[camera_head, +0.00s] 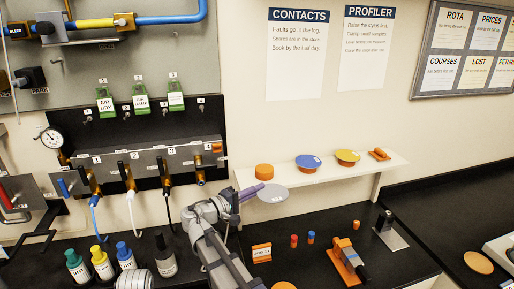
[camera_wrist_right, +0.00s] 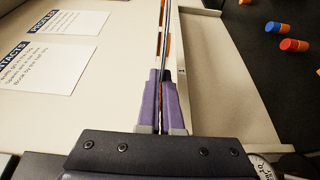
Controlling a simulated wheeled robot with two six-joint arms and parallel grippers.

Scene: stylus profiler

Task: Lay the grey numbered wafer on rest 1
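The grey wafer (camera_head: 272,193) is a thin flat disc with a small mark on its face, too small to read. My right gripper (camera_head: 257,190), with purple fingers, is shut on its edge and holds it just in front of the shelf's left end. In the right wrist view the wafer (camera_wrist_right: 167,50) shows edge-on between the purple fingers (camera_wrist_right: 162,100). An orange round rest (camera_head: 264,170) with nothing on it stands at the shelf's left end, just behind and above the wafer in the picture. Its number cannot be read. My left gripper is out of view.
The shelf (camera_head: 325,174) also bears a blue disc (camera_head: 308,160), a yellow disc (camera_head: 347,155) and a small orange piece (camera_head: 379,154). Below are the dark bench (camera_head: 310,262), an orange-based tool (camera_head: 347,257) and small red and blue pegs. A valve panel (camera_head: 150,155) stands at left.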

